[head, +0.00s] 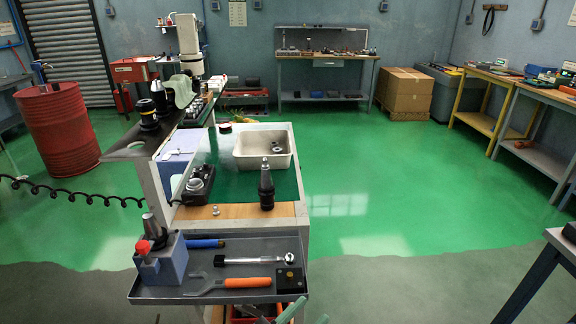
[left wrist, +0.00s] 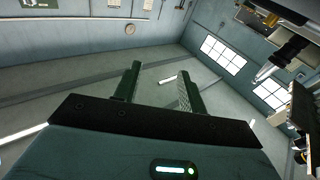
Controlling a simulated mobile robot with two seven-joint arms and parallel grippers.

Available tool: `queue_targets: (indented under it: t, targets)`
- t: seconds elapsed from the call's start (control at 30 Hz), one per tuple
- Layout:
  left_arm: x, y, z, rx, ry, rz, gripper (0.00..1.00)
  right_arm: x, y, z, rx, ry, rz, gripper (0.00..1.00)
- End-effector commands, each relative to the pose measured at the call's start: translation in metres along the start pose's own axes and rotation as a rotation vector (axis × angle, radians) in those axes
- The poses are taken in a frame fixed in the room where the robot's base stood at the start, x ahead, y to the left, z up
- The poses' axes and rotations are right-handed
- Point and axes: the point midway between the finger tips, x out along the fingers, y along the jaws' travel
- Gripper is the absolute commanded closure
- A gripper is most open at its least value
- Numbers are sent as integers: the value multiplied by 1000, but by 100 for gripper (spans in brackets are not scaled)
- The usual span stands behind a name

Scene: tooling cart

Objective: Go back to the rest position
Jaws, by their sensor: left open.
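My left gripper (head: 276,310) shows at the bottom edge of the head view, just in front of the cart's grey tray (head: 215,290); only its finger ends are visible there. In the left wrist view the gripper (left wrist: 160,72) has its two fingers apart, with nothing between them. That view is strongly tilted and shows walls, windows and a wall clock beyond the fingers. My right gripper is in neither view.
The tray holds an orange-handled tool (head: 230,284), a ratchet-like tool (head: 255,260) and a blue-grey block (head: 165,262). A black tool holder (head: 266,187) stands upright behind. A white bin (head: 263,150) sits farther back. Green floor right of the cart is clear.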

Motion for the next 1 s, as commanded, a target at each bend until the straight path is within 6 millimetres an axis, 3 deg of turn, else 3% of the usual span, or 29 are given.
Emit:
queue_targets:
  t: [0.17, 0.3, 0.5, 0.6, 0.77, 1.0]
  targets:
    - [-66, -40, 62, -55, -191, -243, 59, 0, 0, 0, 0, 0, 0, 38]
    - [-136, -61, 110, -81, -375, -400, 59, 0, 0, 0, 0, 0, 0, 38]
    - [-243, -68, 163, -108, -633, -551, 59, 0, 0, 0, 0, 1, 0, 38]
    - [-283, -65, 176, -116, -726, -590, 59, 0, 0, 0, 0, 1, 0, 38]
    - [-317, -62, 186, -122, -804, -618, 59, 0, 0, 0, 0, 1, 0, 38]
    - [-322, -61, 187, -121, -816, -621, 59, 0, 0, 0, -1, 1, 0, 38]
